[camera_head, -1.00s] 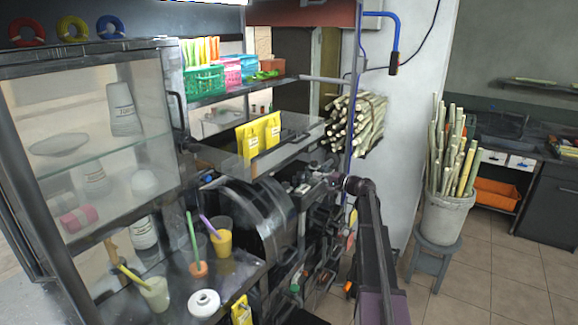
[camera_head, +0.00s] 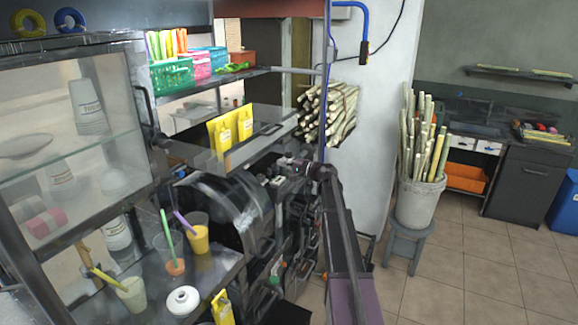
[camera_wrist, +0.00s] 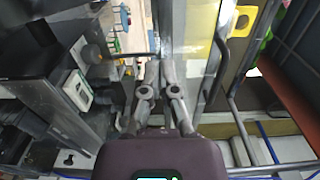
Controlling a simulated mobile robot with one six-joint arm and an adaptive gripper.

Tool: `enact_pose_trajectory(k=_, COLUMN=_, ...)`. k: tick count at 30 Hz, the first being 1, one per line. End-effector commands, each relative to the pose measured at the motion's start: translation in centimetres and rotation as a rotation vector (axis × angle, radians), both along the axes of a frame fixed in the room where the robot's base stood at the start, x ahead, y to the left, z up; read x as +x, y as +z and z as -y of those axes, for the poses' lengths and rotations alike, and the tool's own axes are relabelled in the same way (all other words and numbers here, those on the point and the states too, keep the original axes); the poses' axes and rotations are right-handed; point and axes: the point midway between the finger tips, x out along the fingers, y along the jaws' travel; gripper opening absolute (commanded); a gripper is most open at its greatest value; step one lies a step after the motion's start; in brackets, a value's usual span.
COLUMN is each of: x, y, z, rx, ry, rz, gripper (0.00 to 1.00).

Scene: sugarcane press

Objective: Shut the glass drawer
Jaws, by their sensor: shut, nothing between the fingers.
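The glass drawer (camera_head: 262,142) is a clear-fronted panel with a dark bar handle, below the shelf in the middle of the head view. It appears to stand out from the cabinet. In the wrist view its glass and pale frame (camera_wrist: 232,68) are up and right of the fingers, with the dark handle (camera_wrist: 216,68) close to them. My gripper (camera_head: 284,163) is just below and right of the drawer front. In the wrist view my gripper (camera_wrist: 160,66) is shut and empty. I cannot tell whether it touches the drawer.
A glass display case (camera_head: 90,130) stands at left. Cups and a white ring-shaped piece (camera_head: 183,300) are on the counter beside the press drum (camera_head: 225,205). Yellow packets (camera_head: 230,127) stand behind the drawer. A cane bucket (camera_head: 418,202) is on a stool at right, with open floor around it.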

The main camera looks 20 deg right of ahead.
Motion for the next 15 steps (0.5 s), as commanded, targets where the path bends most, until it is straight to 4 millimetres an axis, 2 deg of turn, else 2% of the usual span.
enact_pose_trajectory(k=6, x=2.9, y=0.0, z=-2.1, rx=0.0, ry=0.001, rz=0.0, gripper=0.0)
enact_pose_trajectory(k=15, x=6.1, y=0.0, z=-4.6, rx=0.0, ry=0.001, rz=0.0, gripper=0.0)
